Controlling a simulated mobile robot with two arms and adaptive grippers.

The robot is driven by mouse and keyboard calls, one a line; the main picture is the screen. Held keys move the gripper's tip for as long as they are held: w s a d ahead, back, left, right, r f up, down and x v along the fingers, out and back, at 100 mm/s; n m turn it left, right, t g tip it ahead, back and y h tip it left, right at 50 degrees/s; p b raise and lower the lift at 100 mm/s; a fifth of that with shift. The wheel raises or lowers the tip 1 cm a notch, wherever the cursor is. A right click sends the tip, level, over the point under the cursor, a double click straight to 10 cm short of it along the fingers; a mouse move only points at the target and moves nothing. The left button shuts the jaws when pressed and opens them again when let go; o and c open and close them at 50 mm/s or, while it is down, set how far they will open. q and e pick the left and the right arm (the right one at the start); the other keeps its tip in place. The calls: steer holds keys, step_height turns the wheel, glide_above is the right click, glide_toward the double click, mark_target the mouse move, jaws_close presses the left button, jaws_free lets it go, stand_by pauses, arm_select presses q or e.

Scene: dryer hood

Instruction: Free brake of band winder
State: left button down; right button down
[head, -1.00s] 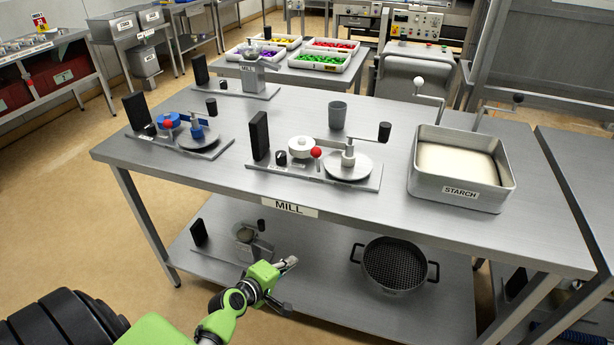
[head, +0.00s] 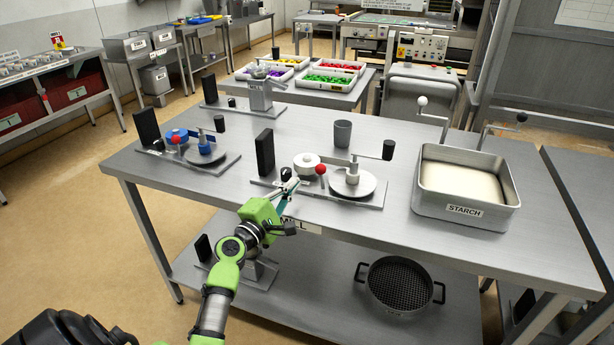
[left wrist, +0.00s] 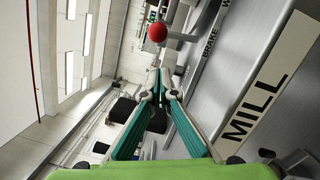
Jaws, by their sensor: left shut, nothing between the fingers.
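My right gripper is out of view.
The steel table (head: 400,235) carries a grey cup (head: 342,133), a starch tub (head: 465,195) on the right and a mill (head: 262,95) at the back. A dark-handled sieve pan (head: 400,285) sits on the lower shelf. Colored trays stand behind.

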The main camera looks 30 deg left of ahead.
mark_target(322, 177)
arm_select(q)
steer(key=w+d, duration=0.1)
steer(key=w+d+r+p, duration=0.1)
steer(key=w, duration=0.1)
steer(key=shift+r, duration=0.1)
steer(key=shift+w+d+p, duration=0.2)
steer(key=shift+w+p, duration=0.15)
steer(key=shift+w+d+r+m+p, duration=0.4)
steer(key=shift+d+m, duration=0.1)
steer(key=shift+m, duration=0.1)
steer(key=shift+d+m, duration=0.2)
steer(key=shift+m, duration=0.2)
steer(key=shift+f, duration=0.2)
